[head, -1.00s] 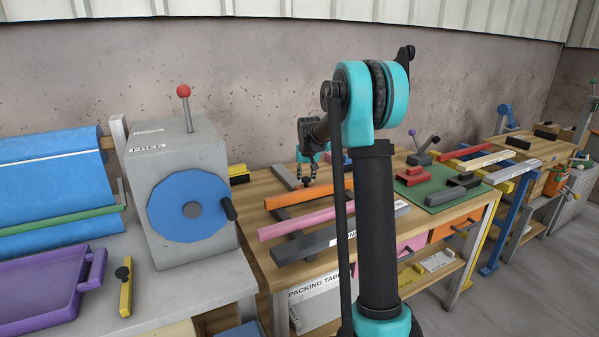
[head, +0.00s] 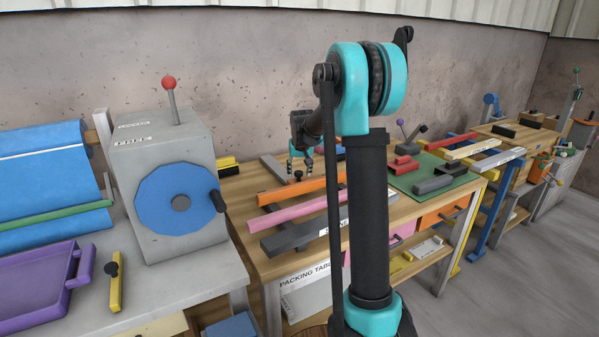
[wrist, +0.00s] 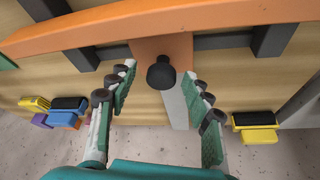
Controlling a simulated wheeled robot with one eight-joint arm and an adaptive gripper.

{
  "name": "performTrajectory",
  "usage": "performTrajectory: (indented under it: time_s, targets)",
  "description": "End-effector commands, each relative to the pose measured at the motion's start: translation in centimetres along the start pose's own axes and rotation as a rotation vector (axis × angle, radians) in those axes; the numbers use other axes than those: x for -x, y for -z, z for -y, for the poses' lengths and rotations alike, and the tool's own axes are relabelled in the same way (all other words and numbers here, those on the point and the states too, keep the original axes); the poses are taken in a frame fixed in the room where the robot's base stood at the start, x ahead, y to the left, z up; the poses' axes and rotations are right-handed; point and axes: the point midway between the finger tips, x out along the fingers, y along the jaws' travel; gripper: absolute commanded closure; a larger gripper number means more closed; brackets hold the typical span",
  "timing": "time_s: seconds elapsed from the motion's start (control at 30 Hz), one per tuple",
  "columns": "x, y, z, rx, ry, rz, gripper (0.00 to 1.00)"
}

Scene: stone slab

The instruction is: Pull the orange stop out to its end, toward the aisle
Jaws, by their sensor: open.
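The orange stop (head: 290,192) is a long bar lying across dark rails on the wooden packing table. In the wrist view the orange bar (wrist: 100,27) runs across the top, with an orange plate (wrist: 150,50) and an upright black knob (wrist: 161,74) at its middle. My gripper (wrist: 157,82) is open, its two fingers to the left and right of the knob with gaps on both sides. Nothing is between the pads that they touch. In the head view my gripper (head: 301,168) is at the knob, partly behind my arm.
A pink bar (head: 290,211) and a grey labelled bar (head: 290,238) lie parallel in front of the stop. A grey box with a blue wheel (head: 180,202) stands at left. A green mat (head: 430,177) with blocks lies at right. Grey floor (head: 510,270) is open at right.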

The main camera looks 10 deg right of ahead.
Motion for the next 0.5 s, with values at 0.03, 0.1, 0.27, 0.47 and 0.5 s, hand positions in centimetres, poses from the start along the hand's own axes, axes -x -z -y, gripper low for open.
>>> performTrajectory:
  time_s: [0.03, 0.1, 0.27, 0.47, 0.5]
  targets:
    - [0.1, 0.0, 0.0, 0.0, 0.0, 0.0, 0.5]
    - [0.5, 0.0, 0.0, 0.0, 0.0, -0.001, 0.5]
    - [2.6, 0.0, 0.0, 0.0, 0.0, -0.001, 0.5]
    - [6.8, -0.1, 0.0, 0.0, 0.0, 0.0, 0.5]
    - [7.5, 0.0, 0.0, 0.0, 0.0, 0.0, 0.5]
